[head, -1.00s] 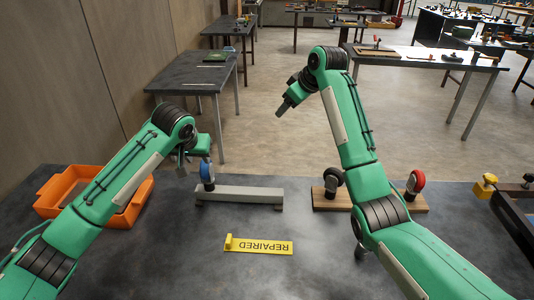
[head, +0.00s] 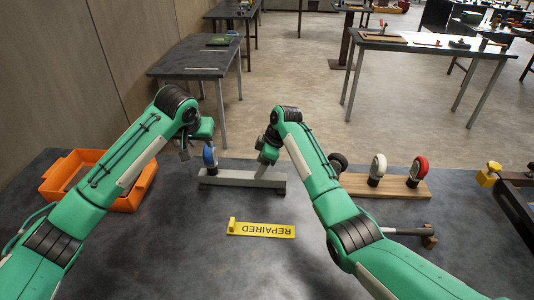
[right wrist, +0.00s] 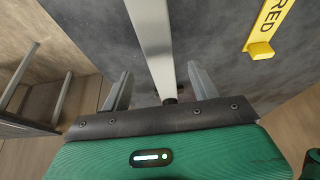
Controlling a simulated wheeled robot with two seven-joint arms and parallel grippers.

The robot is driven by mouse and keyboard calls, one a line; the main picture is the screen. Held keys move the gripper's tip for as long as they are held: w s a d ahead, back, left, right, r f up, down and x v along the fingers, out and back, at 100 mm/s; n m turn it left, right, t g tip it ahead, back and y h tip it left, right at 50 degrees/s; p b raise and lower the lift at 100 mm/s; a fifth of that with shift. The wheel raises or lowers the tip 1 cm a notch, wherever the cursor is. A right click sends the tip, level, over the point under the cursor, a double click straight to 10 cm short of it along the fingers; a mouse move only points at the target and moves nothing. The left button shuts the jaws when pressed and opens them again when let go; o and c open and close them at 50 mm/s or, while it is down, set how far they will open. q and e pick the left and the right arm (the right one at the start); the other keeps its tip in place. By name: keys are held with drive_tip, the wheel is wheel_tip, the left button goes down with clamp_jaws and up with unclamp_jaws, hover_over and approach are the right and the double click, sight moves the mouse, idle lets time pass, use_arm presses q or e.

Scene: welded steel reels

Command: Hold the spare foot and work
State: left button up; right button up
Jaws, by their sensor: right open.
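A grey steel bar frame (head: 230,179) lies near the far edge of my table, with small dark feet under it and a blue-wheeled caster (head: 209,155) at its left end. My right gripper (head: 266,157) is at the frame's right part. In the right wrist view the pale bar (right wrist: 152,45) runs between the open, apart fingers of my right gripper (right wrist: 160,85), with a dark foot (right wrist: 169,101) at its near end. My left gripper (head: 186,152) hangs just left of the blue caster; its finger gap is too small to judge.
An orange bin (head: 125,200) stands at the left. A yellow REPAIRED sign (head: 262,230) lies mid-table. A wooden board (head: 395,188) carries black, white and red wheels at the right. A hammer (head: 405,232) lies in front of it. A dark frame with a yellow knob is far right.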

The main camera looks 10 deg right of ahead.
sight(242, 176)
drive_tip(key=x, duration=0.6)
drive_tip(key=shift+f, duration=0.15)
drive_tip(key=c, duration=0.8)
clamp_jaws()
idle(0.7)
idle(0.4)
drive_tip(key=shift+w, duration=0.1)
idle(1.3)
